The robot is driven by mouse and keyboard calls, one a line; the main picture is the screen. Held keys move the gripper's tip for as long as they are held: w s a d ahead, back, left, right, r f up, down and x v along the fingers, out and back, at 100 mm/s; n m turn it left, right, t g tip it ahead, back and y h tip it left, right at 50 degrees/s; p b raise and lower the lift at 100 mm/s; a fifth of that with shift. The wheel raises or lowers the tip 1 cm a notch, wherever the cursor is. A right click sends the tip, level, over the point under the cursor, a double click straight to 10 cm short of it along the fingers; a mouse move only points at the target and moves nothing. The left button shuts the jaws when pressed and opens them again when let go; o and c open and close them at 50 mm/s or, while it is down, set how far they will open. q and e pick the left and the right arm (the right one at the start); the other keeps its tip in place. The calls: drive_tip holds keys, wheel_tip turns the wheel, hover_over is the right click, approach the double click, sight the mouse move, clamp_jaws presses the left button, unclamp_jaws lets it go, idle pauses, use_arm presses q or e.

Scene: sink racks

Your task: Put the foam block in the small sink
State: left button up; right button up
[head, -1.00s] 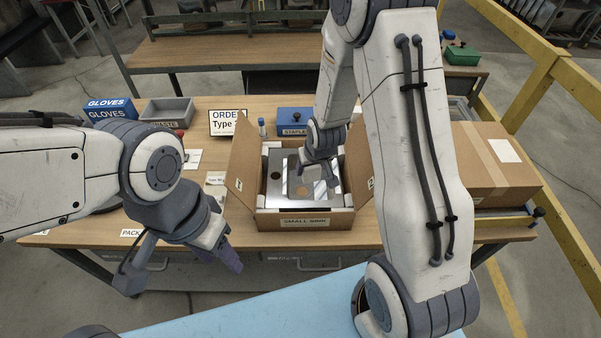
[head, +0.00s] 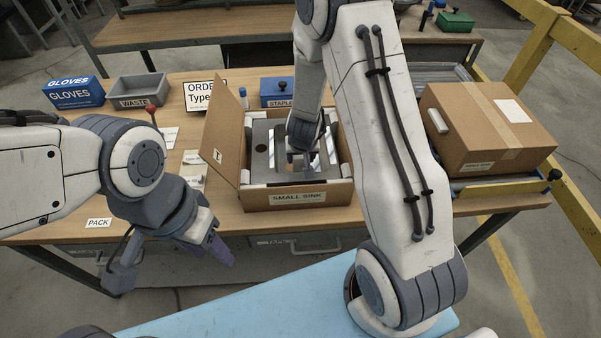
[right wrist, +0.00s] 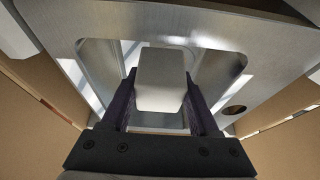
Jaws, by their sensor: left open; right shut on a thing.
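The foam block (right wrist: 160,78) is a pale grey block, clear in the right wrist view between the two dark fingers of my right gripper (right wrist: 161,95). In the head view my right gripper (head: 302,158) points down over the small sink's opening; the block is hard to make out there. The small sink (head: 262,135) is a grey metal basin in an open cardboard box (head: 235,196) labelled SMALL SINK. It also shows in the right wrist view (right wrist: 255,50), around the block. I cannot tell whether the block touches it. My left gripper (head: 215,248) is open and empty, in front of the table's edge.
A closed cardboard box (head: 465,135) stands at the right. A grey WASTE bin (head: 138,90), a blue GLOVES box (head: 73,93) and a blue STAPLES box (head: 277,92) stand behind. The box's raised left flap (head: 222,140) stands beside my right gripper.

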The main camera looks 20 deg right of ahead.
sight(301, 167)
drive_tip(key=shift+f+b, duration=0.85)
drive_tip(key=shift+f, duration=1.15)
drive_tip(key=shift+f, duration=0.1)
drive_tip(key=shift+f, duration=0.2)
drive_tip(key=o, duration=1.3)
drive_tip(key=shift+r, duration=0.1)
drive_tip(key=shift+r, duration=0.1)
